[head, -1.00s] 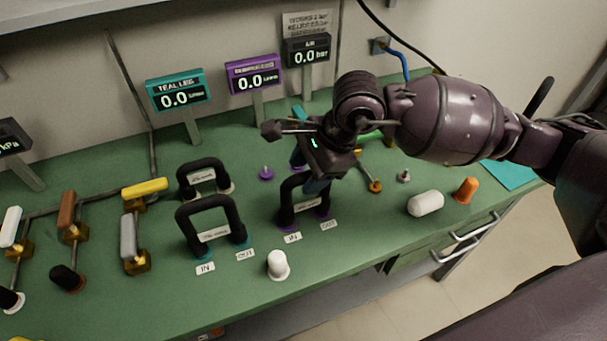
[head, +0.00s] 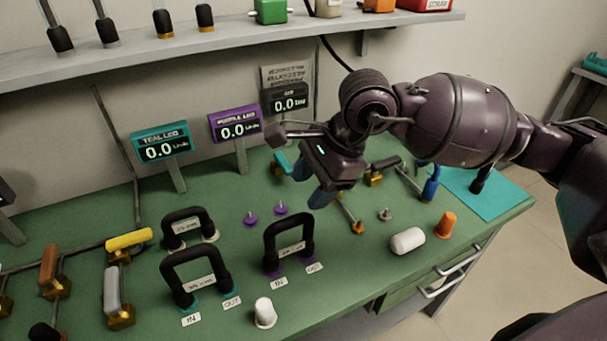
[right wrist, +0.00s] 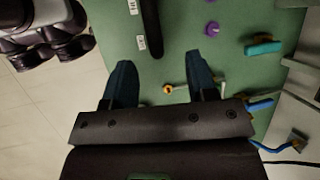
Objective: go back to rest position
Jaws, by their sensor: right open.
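My right gripper (head: 316,184) hangs over the green bench (head: 85,222) in the head view, its arm coming in from the right. In the right wrist view its two dark blue fingers (right wrist: 160,80) are apart with nothing held between them. A black handle with purple feet (head: 289,240) stands upright on the bench, below and left of the gripper and apart from it. My left gripper is not in view.
Display signs stand at the back: teal (head: 161,145), purple (head: 235,127) and black (head: 290,101). A white cylinder (head: 408,240) and an orange plug (head: 446,224) lie right of the gripper. A teal mat (head: 505,190) covers the bench's right end. A shelf (head: 250,40) runs above.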

